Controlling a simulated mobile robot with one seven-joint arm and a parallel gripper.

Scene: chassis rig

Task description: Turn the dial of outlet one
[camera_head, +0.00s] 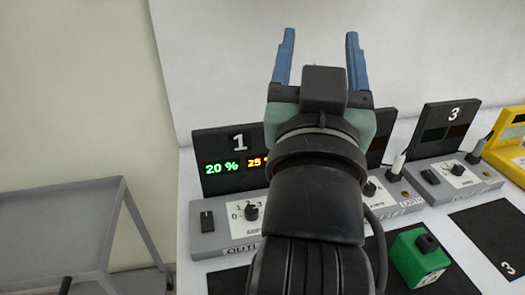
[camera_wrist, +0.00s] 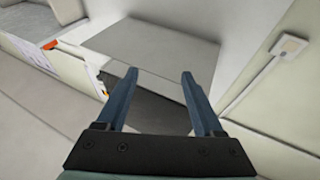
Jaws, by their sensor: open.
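Outlet one is a grey box (camera_head: 213,240) with a black display panel (camera_head: 205,150) behind it marked 1. The panel reads 20 % in green and 25 in orange, the rest hidden by my arm. Its black dial (camera_head: 251,212) sits on a white scale with numbers, just left of my arm. A black rocker switch (camera_head: 207,221) is left of the dial. My gripper (camera_head: 318,45) is raised above and behind the panels, its blue fingers apart and empty. In the wrist view my gripper (camera_wrist: 160,78) is open with nothing between the fingers, and the dial is not visible.
Outlet two is mostly hidden behind my arm; its dial (camera_head: 370,188) shows. Outlet three (camera_head: 437,177) stands to the right, beside a yellow device (camera_head: 512,145). A green block (camera_head: 418,257) sits in front on a black mat. A grey cart (camera_head: 60,225) stands left of the table.

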